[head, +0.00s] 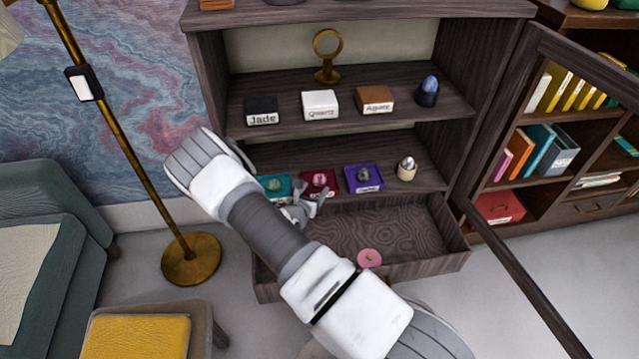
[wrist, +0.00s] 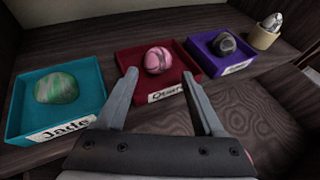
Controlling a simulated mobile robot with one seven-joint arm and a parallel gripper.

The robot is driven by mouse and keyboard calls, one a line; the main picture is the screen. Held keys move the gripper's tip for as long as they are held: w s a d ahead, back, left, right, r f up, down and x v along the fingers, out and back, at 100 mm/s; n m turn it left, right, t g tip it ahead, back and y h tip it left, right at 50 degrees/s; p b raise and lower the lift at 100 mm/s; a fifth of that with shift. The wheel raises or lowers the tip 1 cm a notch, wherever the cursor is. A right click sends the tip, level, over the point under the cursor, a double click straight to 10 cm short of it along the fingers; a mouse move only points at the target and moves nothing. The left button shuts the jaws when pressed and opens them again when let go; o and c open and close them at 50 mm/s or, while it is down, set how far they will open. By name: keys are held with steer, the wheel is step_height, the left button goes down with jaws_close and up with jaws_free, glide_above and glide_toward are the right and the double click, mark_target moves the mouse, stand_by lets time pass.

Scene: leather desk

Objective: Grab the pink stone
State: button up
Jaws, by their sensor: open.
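The pink stone (wrist: 158,60) is rounded with dark bands and sits in a dark red tray (wrist: 128,60) on the lower shelf. In the head view the pink stone (head: 320,180) shows small, just beyond my gripper (head: 310,203). In the wrist view my gripper (wrist: 165,95) is open and empty. Its two fingers point toward the red tray, one on each side of the stone's line, and the stone lies beyond them, apart from both. The left fingertip overlaps the tray's left side in the picture. The tray's label is partly readable.
A teal tray (wrist: 93,84) with a green stone is left, and a purple tray (wrist: 204,58) with a grey stone is right. An egg in a cup (head: 406,168) stands further right. Below, an open drawer (head: 440,255) holds a pink round object (head: 369,258). The upper shelf is above.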

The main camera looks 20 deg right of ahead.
mark_target(318, 183)
steer(key=b+x, duration=0.2)
steer(key=x, duration=0.3)
steer(key=shift+w+d+f, duration=0.1)
steer(key=shift+w, duration=0.25)
jaws_close()
